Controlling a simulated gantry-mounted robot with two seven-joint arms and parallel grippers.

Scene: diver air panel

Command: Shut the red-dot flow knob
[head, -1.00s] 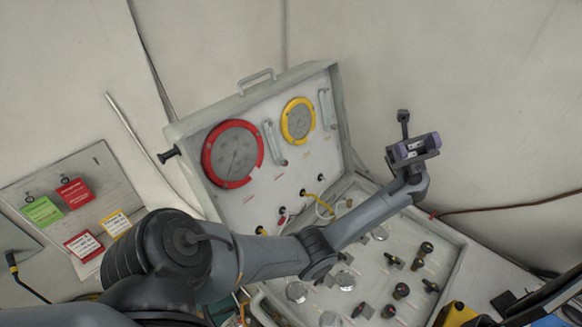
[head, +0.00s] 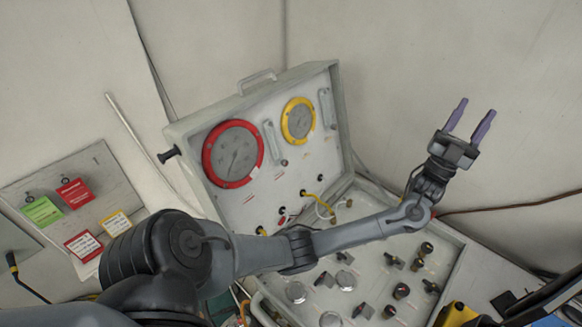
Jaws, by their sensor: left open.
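The diver air panel is an open grey case with a raised lid (head: 245,205) and a lower deck (head: 440,262). Several dark knobs stand on the deck; two of them, one knob (head: 401,291) and another knob (head: 388,311), show hints of red. A small dark knob (head: 284,162) sits under the left clear tube on the lid. The red dot is too small to tell which knob carries it. My left gripper (head: 472,122) is open and empty, fingers pointing up, above and right of the case, apart from every knob. My left forearm hides part of the deck. My right gripper is out of view.
A large red-rimmed gauge (head: 233,153) and a yellow-rimmed gauge (head: 298,120) sit on the lid. A board with coloured tags (head: 75,192) leans at the left. A yellow object (head: 455,314) stands by the case's front right. The wall area around my gripper looks clear.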

